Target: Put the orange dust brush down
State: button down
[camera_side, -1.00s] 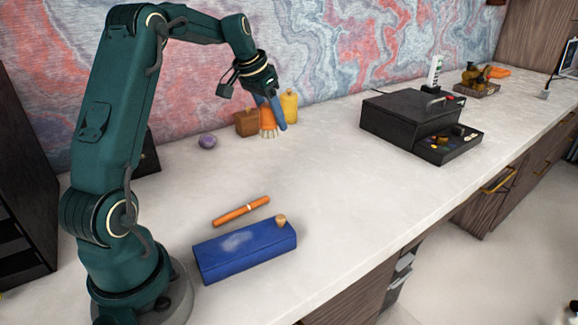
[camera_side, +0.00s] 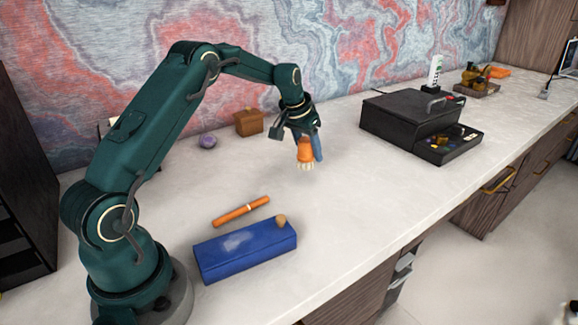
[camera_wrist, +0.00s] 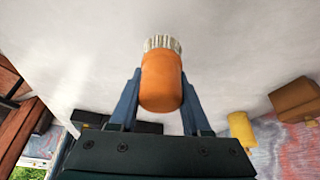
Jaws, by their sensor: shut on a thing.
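The orange dust brush (camera_side: 305,150) has an orange handle and pale bristles that point down. My gripper (camera_side: 311,148) is shut on it and holds it over the middle of the light desk top (camera_side: 345,215). In the wrist view the brush (camera_wrist: 161,82) sits between the two blue fingers of my gripper (camera_wrist: 161,95), bristles at the far end. I cannot tell for sure whether the bristles touch the desk.
A blue box (camera_side: 245,250) with a cork-like knob and an orange-brown stick (camera_side: 241,211) lie at the front left. A purple ball (camera_side: 208,141) and brown box (camera_side: 248,122) stand near the wall. A black box (camera_side: 405,117) stands right. A yellow bottle (camera_wrist: 241,128) shows in the wrist view.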

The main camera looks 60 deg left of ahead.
aim_at(308, 163)
jog(key=shift+f, duration=1.8)
jog(key=shift+f, duration=0.2)
jog(key=shift+c, duration=1.8)
grip_release()
jog(key=shift+r, duration=0.1)
